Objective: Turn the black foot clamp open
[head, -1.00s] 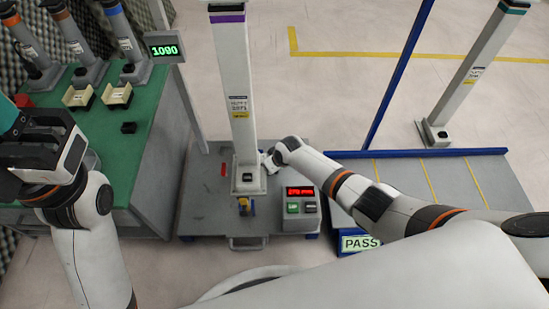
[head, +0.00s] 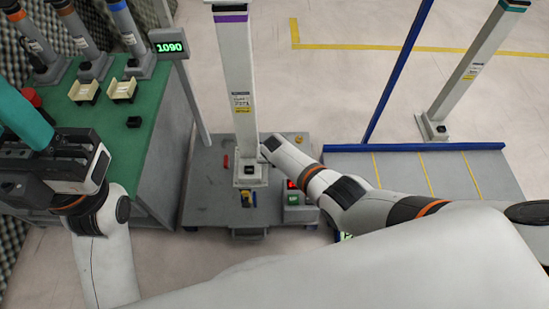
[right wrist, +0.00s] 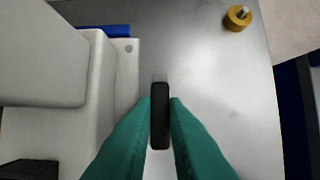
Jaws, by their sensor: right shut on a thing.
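The black foot clamp (right wrist: 160,115) is a narrow black bar in the right wrist view, over the grey plate (right wrist: 215,110) beside the white column foot (right wrist: 105,100). My right gripper (right wrist: 160,125) has its teal fingers shut on it, one on each side. In the head view the clamp and right fingertips are hidden behind my right forearm. The white column (head: 238,80) with a purple band stands upright on the grey platform (head: 205,190). My left gripper (head: 25,120) is at the left edge, by the green table; its fingertips run out of frame.
A yellow knob (right wrist: 237,18) sits at the plate's far right corner. A control box (head: 298,205) is partly behind my right arm. A blue post and rail (head: 415,147) stand right.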

